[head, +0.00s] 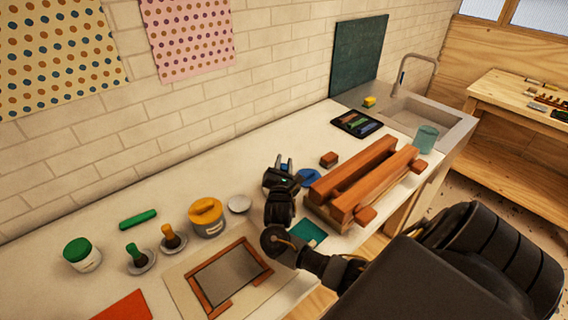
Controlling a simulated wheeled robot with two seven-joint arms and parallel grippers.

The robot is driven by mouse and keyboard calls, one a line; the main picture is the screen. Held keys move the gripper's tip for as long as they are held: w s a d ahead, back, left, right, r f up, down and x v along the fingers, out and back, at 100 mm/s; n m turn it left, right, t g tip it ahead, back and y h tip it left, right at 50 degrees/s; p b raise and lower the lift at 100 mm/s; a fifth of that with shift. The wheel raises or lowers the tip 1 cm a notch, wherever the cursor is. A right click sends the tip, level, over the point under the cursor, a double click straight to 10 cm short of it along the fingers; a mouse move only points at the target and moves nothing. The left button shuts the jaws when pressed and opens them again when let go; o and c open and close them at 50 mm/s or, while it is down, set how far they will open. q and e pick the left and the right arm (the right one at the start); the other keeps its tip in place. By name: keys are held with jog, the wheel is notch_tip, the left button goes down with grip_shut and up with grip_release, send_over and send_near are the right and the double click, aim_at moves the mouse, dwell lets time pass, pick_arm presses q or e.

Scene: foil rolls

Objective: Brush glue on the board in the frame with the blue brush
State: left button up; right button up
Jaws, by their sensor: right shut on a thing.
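The wooden frame (195,284) lies on a pale sheet at the front of the counter, with a grey board (228,272) inside it. My right gripper (284,168) is above the counter, behind and to the right of the frame, its fingers pointing toward the wall. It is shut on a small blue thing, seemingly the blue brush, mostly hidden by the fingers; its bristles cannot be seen. A green brush (133,253) and an orange brush (170,236) stand in small dishes left of the frame. My left gripper is not in view.
An orange-topped can (206,222), a pale round dish (239,204) and a green-lidded jar (82,254) stand behind and left of the frame. A wooden press (365,180), a blue disc (307,178) and a teal sheet (307,233) are to the right. A sink (410,112) is farther back.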

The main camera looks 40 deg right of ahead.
jog(key=shift+f+p, duration=0.2)
jog(key=shift+p, duration=0.25)
dwell(1.6)
jog(key=shift+r, duration=0.1)
notch_tip(320, 180, up, 5)
jog(key=p, duration=0.6)
jog(key=shift+r+p, duration=0.35)
jog(key=shift+r, duration=0.7)
